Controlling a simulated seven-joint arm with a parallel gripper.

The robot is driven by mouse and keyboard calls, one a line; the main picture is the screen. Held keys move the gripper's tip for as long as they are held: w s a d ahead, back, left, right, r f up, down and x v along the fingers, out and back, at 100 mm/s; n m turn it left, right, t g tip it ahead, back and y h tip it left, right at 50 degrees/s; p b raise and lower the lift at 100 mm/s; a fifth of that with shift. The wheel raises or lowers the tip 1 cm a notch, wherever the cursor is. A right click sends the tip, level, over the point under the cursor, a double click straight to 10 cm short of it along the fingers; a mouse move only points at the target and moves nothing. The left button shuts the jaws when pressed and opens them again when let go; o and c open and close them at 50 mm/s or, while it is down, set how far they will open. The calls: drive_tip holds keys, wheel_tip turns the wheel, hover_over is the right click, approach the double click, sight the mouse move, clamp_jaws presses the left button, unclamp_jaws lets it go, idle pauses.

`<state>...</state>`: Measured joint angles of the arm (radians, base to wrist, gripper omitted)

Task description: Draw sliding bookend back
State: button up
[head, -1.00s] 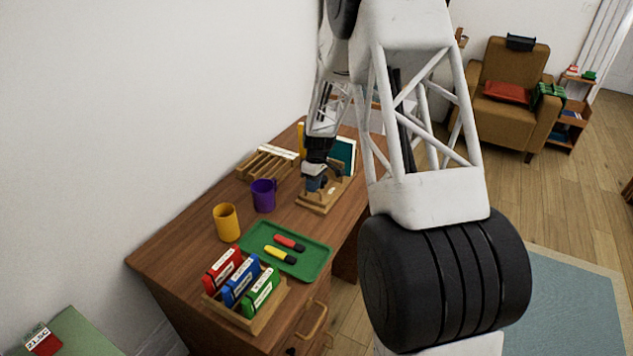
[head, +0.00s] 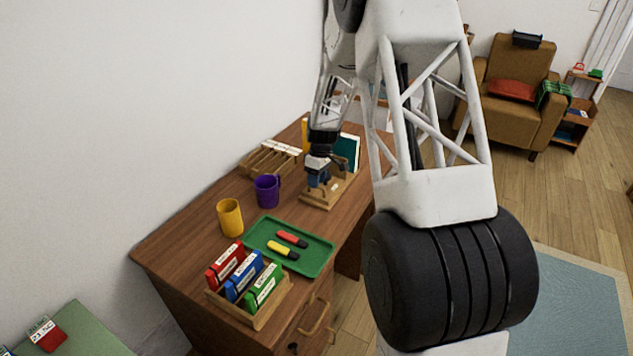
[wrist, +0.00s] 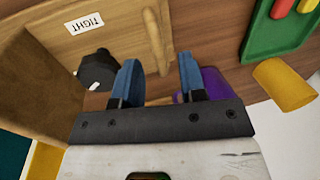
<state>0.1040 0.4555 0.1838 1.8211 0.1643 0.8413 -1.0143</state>
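The wooden sliding bookend stand (head: 318,201) is on the far half of the desk, beside a teal book (head: 347,150). My gripper (head: 318,182) is low over its near left part. In the wrist view, the stand's wooden board (wrist: 85,40) carries a label (wrist: 84,23) reading "TIGHT", a dark knob (wrist: 97,70) and a raised wooden bar (wrist: 155,42). My gripper (wrist: 160,80) has its two blue fingers apart, with the bar's end near the gap and the knob just left of the left finger. Whether a finger touches the bar is unclear.
A purple mug (head: 267,190), a yellow mug (head: 230,217) and a green tray (head: 310,258) with two markers stand nearer on the desk. A wooden rack (head: 268,160) is left of the stand. Red, blue and green binders (head: 243,272) stand at the near end.

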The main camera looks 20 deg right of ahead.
wheel_tip(320, 180, up, 7)
drive_tip(key=shift+w+d+f, duration=0.15)
drive_tip(key=shift+w+d, duration=0.3)
idle(0.3)
drive_tip(key=s+a+r+m+t+h, duration=0.1)
drive_tip(key=s+a+r+m, duration=0.1)
drive_tip(key=s+r, duration=0.9)
drive_tip(key=s+a+r+m+t, duration=0.1)
drive_tip(key=s+a+r+m, duration=0.15)
drive_tip(key=s+r, duration=0.85)
drive_tip(key=s+a+r+m+t, duration=0.1)
drive_tip(key=s+m, duration=0.3)
drive_tip(key=s, duration=2.4)
drive_tip(key=shift+s+a+m+t+h, duration=0.3)
drive_tip(key=shift+a+m+t+h, duration=0.1)
drive_tip(key=shift+a+t, duration=0.2)
